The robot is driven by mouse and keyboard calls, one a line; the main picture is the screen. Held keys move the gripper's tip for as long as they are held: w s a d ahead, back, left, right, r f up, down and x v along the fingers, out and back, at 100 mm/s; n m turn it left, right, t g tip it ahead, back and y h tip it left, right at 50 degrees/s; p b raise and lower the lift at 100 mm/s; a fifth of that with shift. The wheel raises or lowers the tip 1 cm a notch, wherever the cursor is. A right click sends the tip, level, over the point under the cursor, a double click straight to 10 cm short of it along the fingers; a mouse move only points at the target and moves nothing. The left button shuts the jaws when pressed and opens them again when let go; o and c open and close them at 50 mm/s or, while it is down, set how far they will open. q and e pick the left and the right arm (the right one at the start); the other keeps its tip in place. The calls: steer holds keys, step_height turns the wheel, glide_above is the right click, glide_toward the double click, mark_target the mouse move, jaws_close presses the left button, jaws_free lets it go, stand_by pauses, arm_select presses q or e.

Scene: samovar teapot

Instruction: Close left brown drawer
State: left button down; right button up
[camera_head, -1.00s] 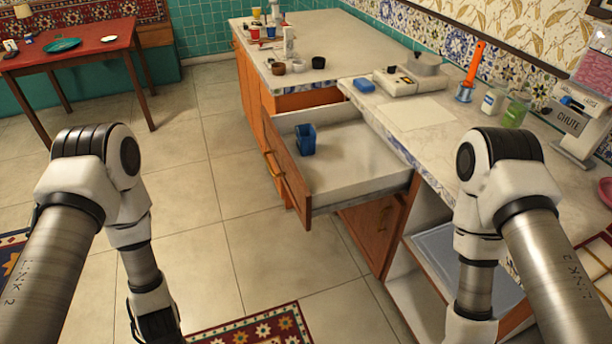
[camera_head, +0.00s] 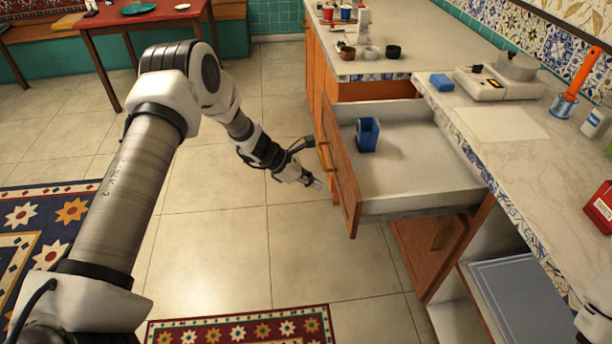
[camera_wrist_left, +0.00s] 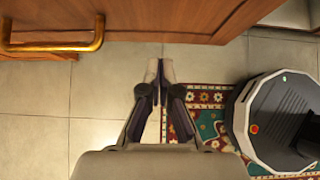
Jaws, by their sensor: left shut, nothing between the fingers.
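The brown drawer (camera_head: 344,172) is pulled out from the counter, with its wooden front facing left. A blue object (camera_head: 367,134) stands inside it, toward the front. My left gripper (camera_head: 318,185) is shut and empty, just left of the drawer front and apart from it in the head view. In the left wrist view, my left gripper (camera_wrist_left: 158,66) points at the drawer front (camera_wrist_left: 150,18), and the brass handle (camera_wrist_left: 55,47) lies to the left of the fingers. My right gripper is out of view.
A lower cabinet door (camera_head: 430,250) hangs open below the drawer. The counter (camera_head: 530,160) holds a blue sponge (camera_head: 442,82) and a scale-like device (camera_head: 497,85). A patterned rug (camera_head: 245,328) lies on the floor. The tiled floor (camera_head: 225,250) left of the drawer is clear.

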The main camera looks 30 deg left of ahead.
mark_target(344, 191)
arm_select(q)
steer(key=w+d, duration=0.1)
steer(key=w+d+f, duration=0.1)
steer(key=d, duration=0.1)
steer(key=w+d+f+p, duration=0.1)
steer(key=d, duration=0.1)
steer(key=shift+w, duration=0.1)
steer(key=shift+d, duration=0.1)
